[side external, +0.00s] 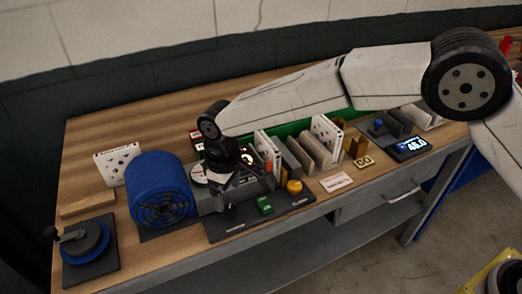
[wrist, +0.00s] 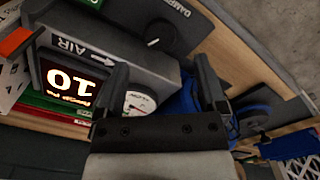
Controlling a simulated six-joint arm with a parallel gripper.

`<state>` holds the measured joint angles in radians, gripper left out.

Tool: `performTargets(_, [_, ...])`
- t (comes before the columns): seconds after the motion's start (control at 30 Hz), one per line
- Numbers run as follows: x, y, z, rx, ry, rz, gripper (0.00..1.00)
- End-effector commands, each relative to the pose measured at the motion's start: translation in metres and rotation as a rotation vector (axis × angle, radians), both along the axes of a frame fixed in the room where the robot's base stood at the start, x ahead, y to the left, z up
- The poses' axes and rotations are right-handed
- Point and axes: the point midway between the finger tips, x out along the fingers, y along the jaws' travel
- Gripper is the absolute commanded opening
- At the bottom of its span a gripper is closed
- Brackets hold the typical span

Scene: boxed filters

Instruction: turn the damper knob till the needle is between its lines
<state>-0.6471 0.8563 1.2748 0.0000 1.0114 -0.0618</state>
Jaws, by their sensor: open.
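The damper knob (wrist: 160,36) is a dark round knob with a pale mark, on a dark panel lettered DAMPER, near the top of the wrist view. The round white gauge (wrist: 140,103) is partly covered by my gripper; its needle and lines are too small to read. In the side view the gauge (side external: 199,174) is left of my gripper. My gripper (wrist: 162,66) is open with nothing between its fingers; the knob is beyond the fingertips, apart from them. In the side view my gripper (side external: 240,188) hangs over the grey duct and its dark front panel.
A blue fan drum (side external: 160,190) stands left of the duct. A lit display (wrist: 70,82) reads 10. A yellow button (side external: 294,187) and green block (side external: 264,205) are on the panel. Upright filters (side external: 325,133) stand to the right.

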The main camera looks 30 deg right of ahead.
Motion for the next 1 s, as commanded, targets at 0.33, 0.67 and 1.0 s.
performTargets(0.33, [0.000, 0.000, -0.042, 0.000, 0.000, 0.000, 0.90])
performTargets(0.67, [0.000, 0.000, -0.056, 0.001, -0.002, 0.000, 0.90])
performTargets(1.0, [0.000, 0.000, -0.056, 0.001, -0.001, 0.000, 0.43])
